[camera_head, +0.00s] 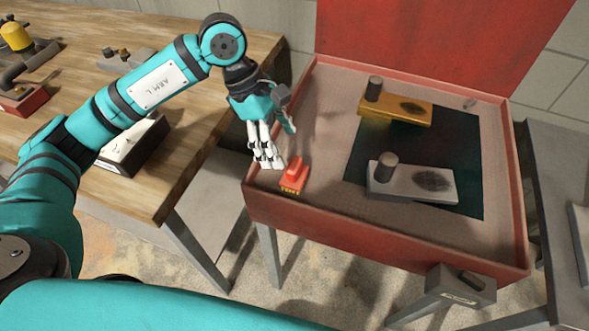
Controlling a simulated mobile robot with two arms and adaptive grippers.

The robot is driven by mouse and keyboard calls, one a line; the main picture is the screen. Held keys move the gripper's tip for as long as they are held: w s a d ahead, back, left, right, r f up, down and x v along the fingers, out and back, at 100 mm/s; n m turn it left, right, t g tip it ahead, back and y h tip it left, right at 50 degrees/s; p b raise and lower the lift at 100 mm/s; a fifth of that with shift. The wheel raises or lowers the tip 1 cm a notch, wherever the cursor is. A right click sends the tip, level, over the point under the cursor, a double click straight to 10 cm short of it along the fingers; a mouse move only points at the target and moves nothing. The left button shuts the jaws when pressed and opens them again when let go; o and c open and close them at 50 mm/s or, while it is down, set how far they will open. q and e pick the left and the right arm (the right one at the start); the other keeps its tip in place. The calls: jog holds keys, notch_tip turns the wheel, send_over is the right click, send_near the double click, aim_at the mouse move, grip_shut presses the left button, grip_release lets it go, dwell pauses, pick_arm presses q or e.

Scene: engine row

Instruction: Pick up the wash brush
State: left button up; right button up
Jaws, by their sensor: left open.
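The wash brush (294,176) appears to be the small red-orange piece with a yellowish lower edge. It lies in the near left corner of the red-rimmed wash basin (380,228). My left gripper (277,150) is open and points down over the basin's left side, just left of and above the brush. Its fingers look apart from the brush, but the exact gap is hard to judge. Nothing shows between the fingers. My right gripper does not show.
A red lid (440,40) stands behind. A wooden table (200,150) is left. A grey box (461,287) hangs at the front.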

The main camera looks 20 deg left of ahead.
aim_at(295, 163)
pick_arm(q)
jog(key=x, duration=0.2)
jog(key=shift+d+f, duration=0.2)
jog(key=shift+d+f+p, duration=0.15)
jog(key=shift+f+p, duration=0.1)
jog(key=shift+p, duration=0.2)
jog(key=p+x, duration=0.1)
jog(key=x, duration=0.2)
jog(key=shift+d+f, duration=0.15)
jog(key=shift+f, duration=0.15)
jog(key=shift+d+f+p, duration=0.15)
jog(key=shift+f+p, duration=0.15)
jog(key=shift+f, duration=0.15)
jog(key=c, duration=1.4)
jog(key=shift+w+r+b, duration=0.15)
jog(key=shift+r+b, duration=0.2)
jog(key=shift+r, duration=0.1)
jog(key=shift+c, duration=0.2)
notch_tip(295, 163, up, 3)
jog(key=shift+f+b, duration=0.25)
jog(key=shift+b, duration=0.35)
jog(key=s+a+r+b, duration=0.1)
jog(key=s, duration=1.5)
jog(key=shift+a+r, duration=0.3)
jog(key=shift+r, duration=0.05)
jog(key=shift+b, duration=0.3)
